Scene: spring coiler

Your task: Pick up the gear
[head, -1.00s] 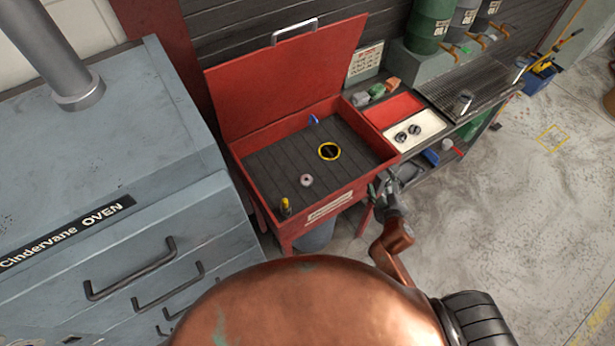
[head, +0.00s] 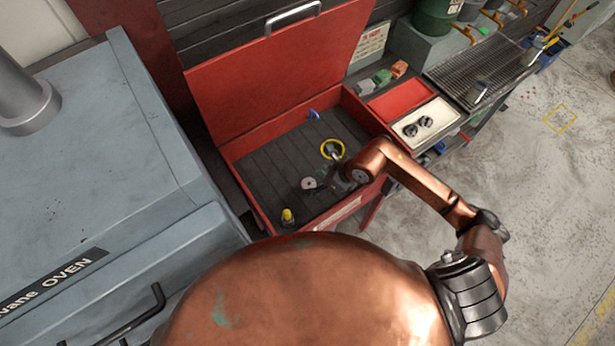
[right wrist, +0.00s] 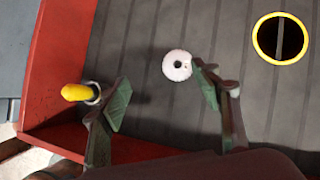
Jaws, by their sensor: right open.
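A small pale, round piece with a dark centre hole, which looks like the gear (head: 308,183), lies flat on the dark slatted floor of the red basin (head: 240,205). The gear also shows in the right wrist view (right wrist: 177,65); its teeth are too small to make out. My right gripper (head: 328,184) is over the basin, just right of the gear in the head view. In the right wrist view its two greenish fingers (right wrist: 162,92) are spread apart and empty. The gear shows just past the fingertips, nearer the right finger. My left gripper is not in view.
A yellow-topped piece (right wrist: 77,92) stands near the basin's front wall, by the left finger. The red lid (head: 265,75) stands open behind.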

